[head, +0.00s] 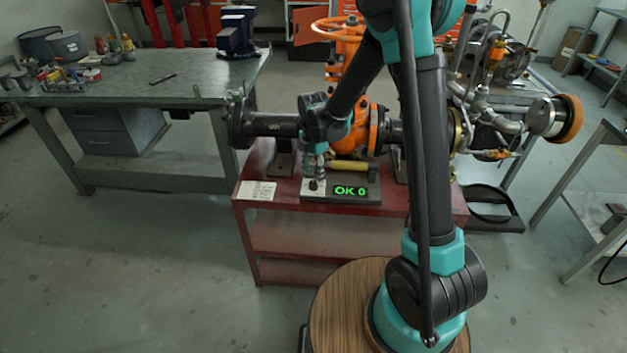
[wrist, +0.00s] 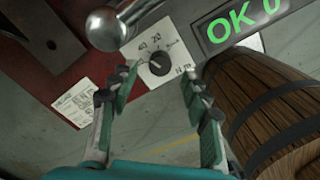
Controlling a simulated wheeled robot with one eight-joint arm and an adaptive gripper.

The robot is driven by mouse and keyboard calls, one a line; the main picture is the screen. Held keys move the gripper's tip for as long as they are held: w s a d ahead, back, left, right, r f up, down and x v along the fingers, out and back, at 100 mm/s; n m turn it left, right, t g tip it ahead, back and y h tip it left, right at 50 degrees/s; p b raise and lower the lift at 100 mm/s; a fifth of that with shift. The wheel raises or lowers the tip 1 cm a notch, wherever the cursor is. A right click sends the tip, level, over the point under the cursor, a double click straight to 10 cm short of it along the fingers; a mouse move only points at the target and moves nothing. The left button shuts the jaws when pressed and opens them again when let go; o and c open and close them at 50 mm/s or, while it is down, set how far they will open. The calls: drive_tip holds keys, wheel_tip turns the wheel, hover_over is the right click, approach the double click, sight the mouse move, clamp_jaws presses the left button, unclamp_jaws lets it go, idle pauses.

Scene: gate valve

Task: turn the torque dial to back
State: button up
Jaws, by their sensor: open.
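The torque dial is a small black knob (wrist: 160,65) on a white plate with printed numbers (wrist: 150,45). In the wrist view my gripper (wrist: 158,80) is open, with one finger on each side of the dial plate. The fingers look apart from the knob, and nothing is between them but the view of the dial. In the head view the dial (head: 314,185) sits at the left of a dark panel, just below my gripper (head: 314,172). A green display (head: 349,191) beside it reads "OK 0". Which mark the knob points to is too small to tell.
The red cart (head: 300,240) carries the panel, an orange gate valve (head: 365,130) on dark pipes, a yellow bar (head: 350,166) and a paper label (head: 257,191). A workbench (head: 140,90) stands at left.

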sight(314, 182)
drive_tip(key=shift+f, duration=1.8)
drive_tip(key=shift+c, duration=0.3)
clamp_jaws()
